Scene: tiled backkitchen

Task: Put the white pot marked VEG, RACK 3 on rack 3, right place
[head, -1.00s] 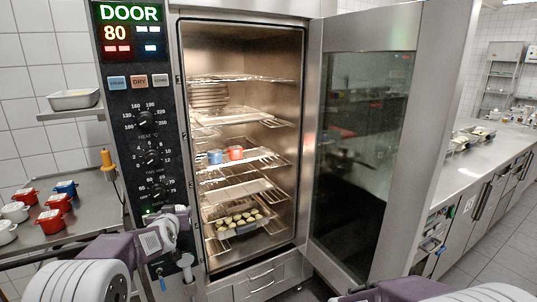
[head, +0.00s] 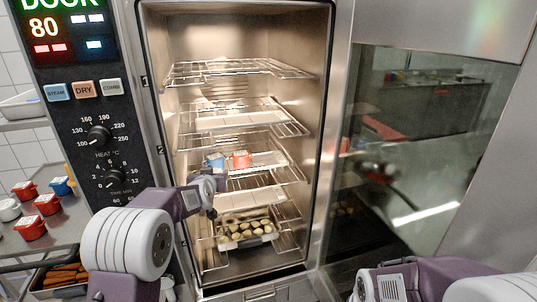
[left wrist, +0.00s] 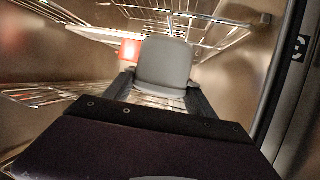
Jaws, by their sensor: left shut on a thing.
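My left gripper (head: 215,184) is at the open oven's mouth, at the left side of the racks. In the left wrist view its two fingers (left wrist: 160,90) are shut on a plain pale pot (left wrist: 165,62); no marking on it can be read. In the head view the held pot is mostly hidden by the gripper. A blue pot (head: 215,160) and a red pot (head: 240,159) stand side by side on a middle rack (head: 268,163), just beyond the gripper. The red pot (left wrist: 130,49) also shows left of the held pot in the left wrist view. My right gripper is out of view.
A tray (head: 262,237) of round food sits low down. The oven door (head: 410,150) stands open at right. More red pots (head: 47,204) are on the left counter (head: 60,236).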

